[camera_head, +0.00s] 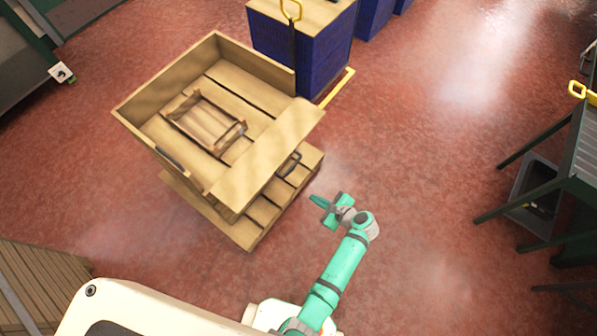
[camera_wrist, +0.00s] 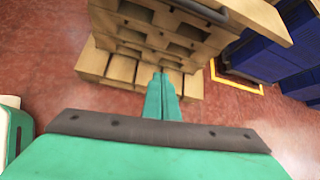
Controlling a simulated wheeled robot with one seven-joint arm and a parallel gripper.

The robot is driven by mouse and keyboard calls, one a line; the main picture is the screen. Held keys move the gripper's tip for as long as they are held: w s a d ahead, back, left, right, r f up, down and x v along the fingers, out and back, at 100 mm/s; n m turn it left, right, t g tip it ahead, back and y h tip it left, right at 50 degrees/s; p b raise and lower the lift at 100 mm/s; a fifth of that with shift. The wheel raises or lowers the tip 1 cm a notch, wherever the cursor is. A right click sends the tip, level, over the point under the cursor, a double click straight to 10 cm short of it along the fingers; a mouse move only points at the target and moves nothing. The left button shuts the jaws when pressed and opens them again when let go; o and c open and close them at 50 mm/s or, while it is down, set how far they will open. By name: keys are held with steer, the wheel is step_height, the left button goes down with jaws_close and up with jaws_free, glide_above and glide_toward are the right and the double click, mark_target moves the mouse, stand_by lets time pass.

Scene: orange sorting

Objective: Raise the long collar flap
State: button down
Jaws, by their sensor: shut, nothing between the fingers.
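The long collar flap (camera_head: 268,155) is a plain wooden board on the right-hand side of a wooden pallet box (camera_head: 150,98). It is folded outward and leans over the pallet edge, with a dark handle (camera_head: 289,165) just below it. In the wrist view the flap (camera_wrist: 262,22) spans the top, with a dark handle bar (camera_wrist: 200,10). My gripper (camera_head: 322,207) is to the right of the pallet, apart from the flap. In the wrist view my gripper (camera_wrist: 161,76) has its teal fingers together and empty, pointing toward the pallet base.
A small wooden crate (camera_head: 222,141) lies inside the box. The slatted pallet (camera_head: 262,213) juts out below the flap. Blue crate stacks (camera_head: 302,50) stand behind, near a yellow floor line (camera_head: 338,88). A green-framed table (camera_head: 582,150) stands right. The red floor between is clear.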

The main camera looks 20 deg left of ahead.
steer(key=w+r+m+g+y, duration=0.1)
steer(key=w+r+y, duration=0.1)
steer(key=w+r, duration=0.2)
steer(key=w+a, duration=0.3)
steer(key=a, duration=0.6)
steer(key=shift+w+a+f, duration=0.25)
steer(key=shift+w+f, duration=0.05)
steer(key=shift+w+r, duration=0.1)
steer(key=shift+r, duration=0.05)
stand_by(0.3)
